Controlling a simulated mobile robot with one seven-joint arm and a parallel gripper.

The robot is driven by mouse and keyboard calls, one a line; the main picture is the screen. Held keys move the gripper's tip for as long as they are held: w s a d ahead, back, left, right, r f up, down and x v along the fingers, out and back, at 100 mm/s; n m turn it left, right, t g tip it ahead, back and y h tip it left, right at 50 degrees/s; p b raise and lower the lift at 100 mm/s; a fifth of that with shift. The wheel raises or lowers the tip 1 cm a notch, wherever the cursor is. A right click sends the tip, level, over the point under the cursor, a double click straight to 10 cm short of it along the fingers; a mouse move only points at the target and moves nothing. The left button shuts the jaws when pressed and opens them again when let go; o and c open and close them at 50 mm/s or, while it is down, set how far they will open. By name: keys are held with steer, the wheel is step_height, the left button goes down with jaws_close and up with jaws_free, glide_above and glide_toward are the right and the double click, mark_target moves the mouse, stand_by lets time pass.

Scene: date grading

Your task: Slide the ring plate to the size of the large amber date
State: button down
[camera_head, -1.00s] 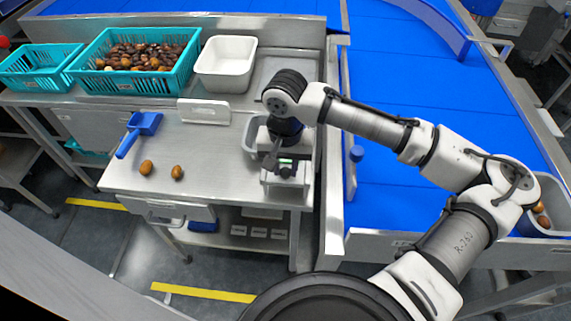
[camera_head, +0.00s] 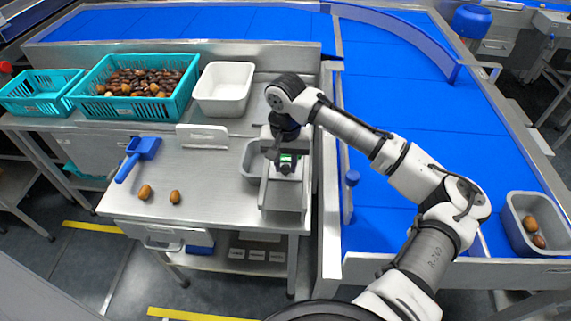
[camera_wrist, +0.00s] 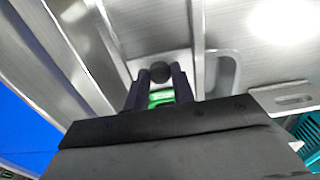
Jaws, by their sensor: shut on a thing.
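My gripper (camera_head: 285,168) is over a metal gauge stand (camera_head: 284,200) at the front right of the steel table. In the wrist view its two dark fingers (camera_wrist: 159,84) are closed around a small part with a green face (camera_wrist: 160,98). A dark round knob (camera_wrist: 160,72) shows just beyond it. The held part seems to be the ring plate; its rings and any size marks are hidden or too small to read. Two amber-brown dates lie apart at the table's front left: the left date (camera_head: 145,191) looks slightly larger than the right date (camera_head: 175,197).
A grey tray (camera_head: 250,172) sits left of the gauge. A grey bin (camera_head: 515,240) with two dates is far right.

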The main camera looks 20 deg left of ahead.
steer(key=c, duration=1.2)
jaws_free()
steer(key=shift+w+a, duration=0.1)
steer(key=shift+w, duration=0.2)
steer(key=shift+o, duration=0.2)
steer(key=shift+s, duration=0.1)
steer(key=shift+r, duration=0.1)
step_height(320, 180, up, 14)
steer(key=b, duration=0.2)
